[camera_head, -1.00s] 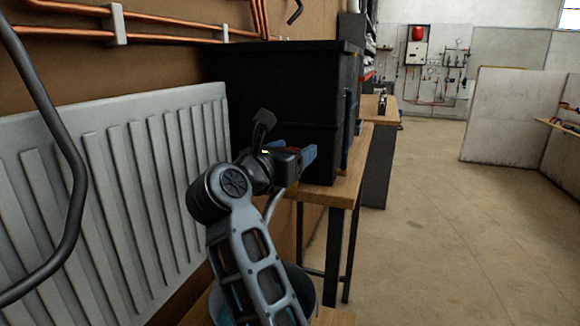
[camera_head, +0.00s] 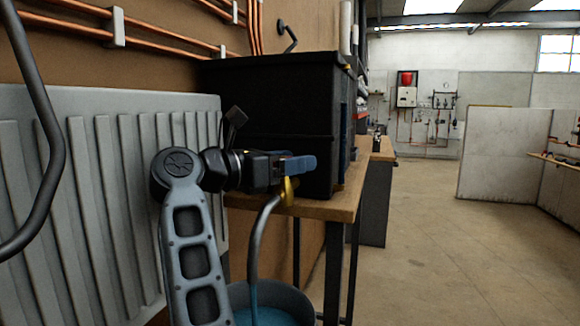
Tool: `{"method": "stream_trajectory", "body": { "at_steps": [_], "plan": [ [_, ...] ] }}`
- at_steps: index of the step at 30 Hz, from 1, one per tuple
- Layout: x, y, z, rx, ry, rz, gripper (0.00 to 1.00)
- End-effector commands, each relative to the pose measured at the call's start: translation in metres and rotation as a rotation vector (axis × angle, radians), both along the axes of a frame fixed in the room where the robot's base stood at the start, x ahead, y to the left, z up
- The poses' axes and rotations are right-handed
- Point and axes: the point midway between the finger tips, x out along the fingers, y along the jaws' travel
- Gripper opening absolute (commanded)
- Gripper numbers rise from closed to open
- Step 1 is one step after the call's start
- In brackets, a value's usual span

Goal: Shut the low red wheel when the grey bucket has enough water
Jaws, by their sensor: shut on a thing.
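My gripper (camera_head: 312,163), with blue fingers, is at the front of the black tank, directly above a brass tap (camera_head: 288,190). Its fingers are shut at the top of the tap, where they hide the low red wheel. A grey hose (camera_head: 256,235) runs from the tap down into the grey bucket (camera_head: 302,300). Blue water (camera_head: 262,316) shows inside the bucket. My arm covers the bucket's left side and the frame cuts off its bottom, so the exact level is hard to tell.
The black tank (camera_head: 265,95) stands on a wooden bench (camera_head: 335,208) with dark legs. A white radiator (camera_head: 100,200) lines the wall at left, with copper pipes above it. A dark curved pipe (camera_head: 45,120) crosses the left edge. The floor at right (camera_head: 430,250) is clear.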

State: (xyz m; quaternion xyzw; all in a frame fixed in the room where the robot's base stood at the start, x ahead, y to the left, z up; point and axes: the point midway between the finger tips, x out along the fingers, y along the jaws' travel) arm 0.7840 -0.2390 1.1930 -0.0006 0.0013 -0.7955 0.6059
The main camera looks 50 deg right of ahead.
Motion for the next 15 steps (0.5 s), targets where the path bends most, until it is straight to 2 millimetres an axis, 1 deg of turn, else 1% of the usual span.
{"method": "stream_trajectory", "body": {
  "at_steps": [7,8,15],
  "plan": [
    [0.0005,0.0005,0.0016,-0.003,0.002,0.002,0.33],
    [0.0005,0.0005,0.0016,-0.003,0.002,0.002,0.64],
    [0.0003,0.0002,0.0011,-0.002,0.001,0.002,0.87]
  ]
}}
